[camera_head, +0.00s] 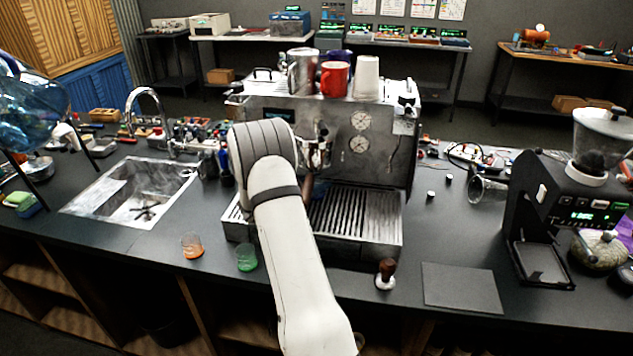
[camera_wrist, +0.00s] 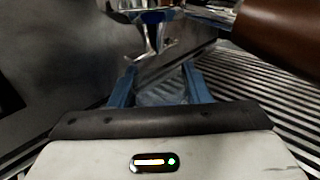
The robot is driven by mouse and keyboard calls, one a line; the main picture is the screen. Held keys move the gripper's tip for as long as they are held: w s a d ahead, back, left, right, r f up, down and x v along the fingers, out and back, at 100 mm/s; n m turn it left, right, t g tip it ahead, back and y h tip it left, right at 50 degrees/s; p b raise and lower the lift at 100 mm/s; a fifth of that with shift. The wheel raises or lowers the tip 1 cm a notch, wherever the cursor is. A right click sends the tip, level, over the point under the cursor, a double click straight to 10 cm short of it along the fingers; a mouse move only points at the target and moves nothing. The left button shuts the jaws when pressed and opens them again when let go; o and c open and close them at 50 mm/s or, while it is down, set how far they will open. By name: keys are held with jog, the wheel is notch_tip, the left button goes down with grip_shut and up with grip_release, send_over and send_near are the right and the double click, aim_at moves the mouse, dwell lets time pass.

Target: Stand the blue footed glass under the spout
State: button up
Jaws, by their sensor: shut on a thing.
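In the wrist view my gripper (camera_wrist: 158,76) is shut on a see-through, bluish-grey glass (camera_wrist: 163,93), which I take for the blue footed glass. Only part of it shows between the two blue fingers; its foot is hidden, so I cannot tell whether it touches the grate. The shiny metal spout (camera_wrist: 150,40) is just beyond and above the glass. In the head view the spout (camera_head: 318,152) hangs at the front of the brewer (camera_head: 375,150). The slatted drip tray (camera_head: 365,215) lies below.
A brown handle (camera_wrist: 275,35) juts in close at the right of the wrist view. An orange glass (camera_head: 192,246) and a green glass (camera_head: 246,258) stand left of the drip tray. A tamper (camera_head: 386,273) stands at its front right. A grinder (camera_head: 570,200) is at right.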

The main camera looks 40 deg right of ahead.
jog(key=shift+f, duration=0.25)
jog(key=o, duration=1)
jog(key=shift+r, duration=0.1)
jog(key=shift+r, duration=0.1)
jog(key=a+b, duration=0.1)
jog(key=a, duration=0.3)
jog(key=a+b, duration=0.1)
jog(key=a, duration=0.3)
jog(key=w+a+b, duration=0.1)
jog(key=a, duration=0.3)
jog(key=shift+b, duration=0.35)
jog(key=shift+s, duration=0.1)
jog(key=shift+r, duration=0.1)
